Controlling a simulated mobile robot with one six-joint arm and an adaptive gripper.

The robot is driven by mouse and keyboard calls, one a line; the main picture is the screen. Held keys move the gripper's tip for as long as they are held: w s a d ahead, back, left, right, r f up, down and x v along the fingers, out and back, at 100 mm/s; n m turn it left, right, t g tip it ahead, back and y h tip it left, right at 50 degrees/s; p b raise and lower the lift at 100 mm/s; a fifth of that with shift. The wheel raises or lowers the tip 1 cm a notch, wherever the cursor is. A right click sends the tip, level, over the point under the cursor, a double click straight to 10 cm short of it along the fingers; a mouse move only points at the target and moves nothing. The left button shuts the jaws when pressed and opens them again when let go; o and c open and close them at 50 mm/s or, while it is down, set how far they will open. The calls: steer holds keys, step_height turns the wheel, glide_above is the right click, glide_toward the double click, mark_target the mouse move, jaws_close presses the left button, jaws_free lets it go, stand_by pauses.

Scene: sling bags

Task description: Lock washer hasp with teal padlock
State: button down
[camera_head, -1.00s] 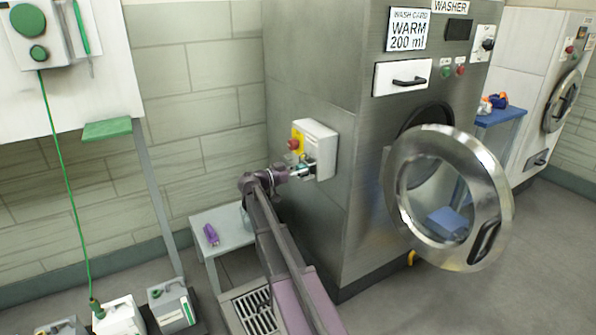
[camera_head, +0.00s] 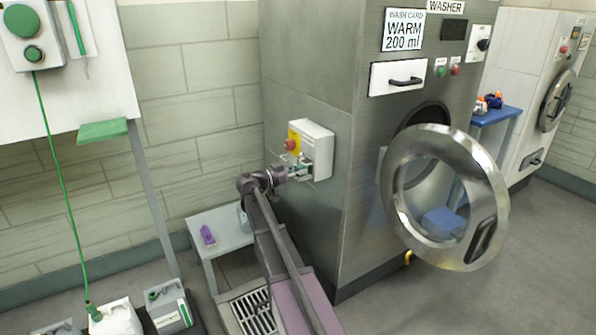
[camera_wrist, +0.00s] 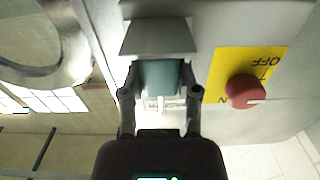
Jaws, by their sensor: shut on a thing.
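My gripper (camera_wrist: 160,100) is shut on the teal padlock (camera_wrist: 165,76), whose body shows between the fingers in the wrist view. In the head view my gripper (camera_head: 302,171) is at the side of the washer (camera_head: 310,75), against the lower front of a white switch box (camera_head: 318,140). A grey metal piece (camera_wrist: 158,38) stands just beyond the padlock and covers its far end. I cannot tell whether the shackle is through the hasp or closed. A red knob (camera_wrist: 246,91) on a yellow OFF plate (camera_wrist: 223,75) is to the right of the gripper.
The washer's round door (camera_head: 480,170) hangs open at the front. A low grey table (camera_head: 225,228) with a small purple object (camera_head: 207,235) stands left of my arm. A floor drain (camera_head: 252,312) and several canisters (camera_head: 168,305) are at lower left.

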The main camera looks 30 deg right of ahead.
stand_by(0.3)
steer(key=shift+c, duration=1.3)
jaws_free()
steer(key=shift+o, duration=1.3)
steer(key=shift+a, duration=0.1)
steer(key=a, duration=0.6)
steer(key=shift+a, duration=0.4)
steer(key=shift+s, duration=0.1)
